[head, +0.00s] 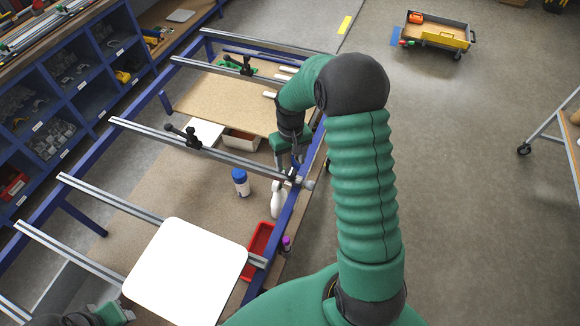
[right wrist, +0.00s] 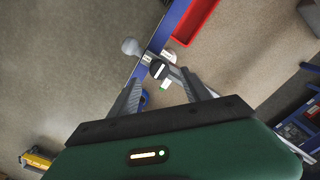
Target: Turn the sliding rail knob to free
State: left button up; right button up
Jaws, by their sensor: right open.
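The rail knob (right wrist: 158,69) is a small black round knob with a pale stripe, on the grey metal sliding rail (head: 200,150). In the head view it is small and partly hidden near the rail's right end. A grey ball-shaped end (right wrist: 131,46) sits beside it at the blue frame edge. My right gripper (right wrist: 165,88) is open and empty, its two fingers on either side of and just short of the knob; contact cannot be told. It also shows in the head view (head: 290,164). Part of my left gripper (head: 115,312) shows at the bottom left; its fingers are not clear.
A white rounded square plate (head: 190,272) lies across the near rails. A blue-and-white bottle (head: 240,182), a white bottle (head: 278,200) and a red tray (head: 260,245) are near the frame. Blue shelving (head: 75,80) lines the left. The floor at right is mostly clear.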

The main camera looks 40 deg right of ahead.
aim_at(291, 171)
jog(key=f, duration=0.4)
jog(key=shift+w+d+f, duration=0.2)
jog(key=shift+d+f, duration=0.15)
jog(key=shift+f, duration=0.05)
jog(key=shift+s, duration=0.2)
jog(key=shift+s+a, duration=0.1)
jog(key=shift+a, duration=0.35)
jog(key=shift+c, duration=0.4)
jog(key=c, duration=0.5)
jog(key=shift+d, duration=0.2)
grip_shut()
